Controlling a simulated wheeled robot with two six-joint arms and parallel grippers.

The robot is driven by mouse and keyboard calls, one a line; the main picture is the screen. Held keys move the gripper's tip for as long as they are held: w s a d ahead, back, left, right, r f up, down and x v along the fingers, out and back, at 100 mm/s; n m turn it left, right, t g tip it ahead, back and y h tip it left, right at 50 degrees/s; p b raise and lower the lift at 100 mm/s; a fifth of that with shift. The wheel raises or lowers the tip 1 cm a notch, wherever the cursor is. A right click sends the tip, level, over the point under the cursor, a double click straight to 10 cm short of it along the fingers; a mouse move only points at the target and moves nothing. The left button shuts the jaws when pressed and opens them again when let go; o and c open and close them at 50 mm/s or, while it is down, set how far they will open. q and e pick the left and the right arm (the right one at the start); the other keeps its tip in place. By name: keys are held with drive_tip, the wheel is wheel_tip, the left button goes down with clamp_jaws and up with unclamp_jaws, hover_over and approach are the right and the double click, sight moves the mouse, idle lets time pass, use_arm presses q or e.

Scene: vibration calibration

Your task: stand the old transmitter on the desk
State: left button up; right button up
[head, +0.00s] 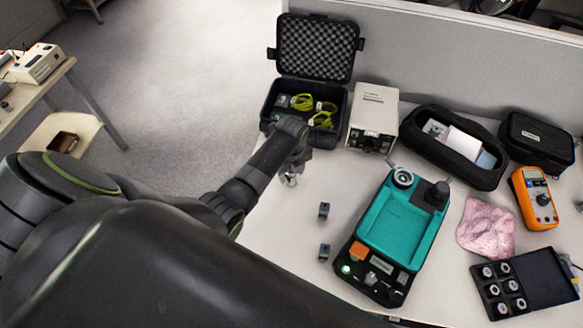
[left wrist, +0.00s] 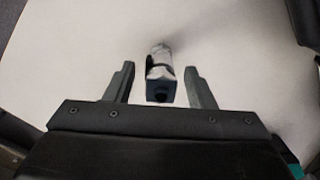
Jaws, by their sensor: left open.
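My left gripper (head: 291,172) is over the left part of the desk (head: 290,235), in front of the open black case. Its jaws are open in the left wrist view (left wrist: 160,85). A small transmitter with a silvery body and a dark square end (left wrist: 160,72) is between the two fingers, with a gap visible on each side. In the head view only a bit of silver shows below the gripper; the rest is hidden. I cannot tell whether the transmitter stands on the desk. My right gripper is not in view.
Two small dark blocks (head: 323,210) (head: 324,252) stand left of the teal calibrator (head: 400,232). The open black case (head: 309,90) and a beige box (head: 374,108) are behind. A pink cloth (head: 486,228), orange multimeter (head: 534,198) and sensor box (head: 540,277) lie right. Desk left of the blocks is clear.

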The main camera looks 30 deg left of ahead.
use_arm(q)
wheel_tip(320, 180, up, 12)
drive_tip(key=shift+f, duration=0.25)
drive_tip(key=shift+r, duration=0.35)
idle(0.4)
